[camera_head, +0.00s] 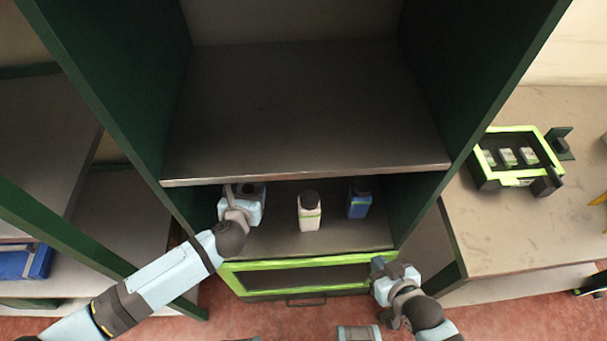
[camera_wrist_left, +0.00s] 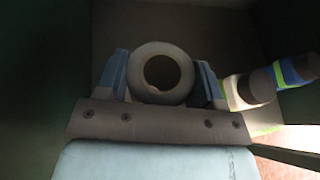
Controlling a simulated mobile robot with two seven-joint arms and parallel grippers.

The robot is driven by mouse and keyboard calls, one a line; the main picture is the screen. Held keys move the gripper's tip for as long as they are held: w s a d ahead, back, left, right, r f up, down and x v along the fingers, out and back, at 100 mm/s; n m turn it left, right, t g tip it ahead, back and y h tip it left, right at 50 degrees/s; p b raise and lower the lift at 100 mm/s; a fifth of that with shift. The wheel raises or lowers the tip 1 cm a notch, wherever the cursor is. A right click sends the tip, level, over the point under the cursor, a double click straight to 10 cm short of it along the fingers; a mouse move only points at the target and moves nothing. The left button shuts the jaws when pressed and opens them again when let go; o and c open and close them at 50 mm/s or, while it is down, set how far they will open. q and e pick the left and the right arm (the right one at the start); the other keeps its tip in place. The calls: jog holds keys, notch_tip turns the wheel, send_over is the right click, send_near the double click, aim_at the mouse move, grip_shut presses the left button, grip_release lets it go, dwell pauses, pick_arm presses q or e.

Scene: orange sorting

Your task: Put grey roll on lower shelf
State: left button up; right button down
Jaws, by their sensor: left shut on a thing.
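The grey roll (camera_wrist_left: 184,68) shows in the left wrist view as a ring with a dark hole, between the two fingers of my left gripper (camera_wrist_left: 162,80). The gripper is shut on it. In the head view my left gripper (camera_head: 246,192) reaches into the left part of the lower shelf (camera_head: 275,235), under the upper shelf board. The roll is mostly hidden there, and I cannot tell whether it touches the shelf. My right gripper (camera_head: 380,268) is in front of the cabinet at the lower right; its fingers are too unclear to judge.
A white bottle (camera_head: 309,212) and a blue bottle (camera_head: 359,200) stand on the lower shelf, right of my left gripper. The upper shelf (camera_head: 300,110) is empty. A green-edged crate (camera_head: 484,178) sits on the right table. A green-framed drawer (camera_head: 240,266) is below.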

pick_arm(q)
jog(key=shift+w+f, duration=0.2)
jog(key=shift+f, duration=0.1)
notch_tip(320, 180, down, 5)
jog(key=shift+s+f+b, duration=0.1)
jog(key=shift+b, duration=0.55)
notch_tip(320, 180, down, 4)
jog(key=shift+r+b, duration=0.1)
jog(key=shift+b, duration=0.35)
jog(key=shift+f, duration=0.2)
jog(key=shift+f, duration=0.15)
jog(key=o, duration=1)
jog(key=shift+c, duration=0.2)
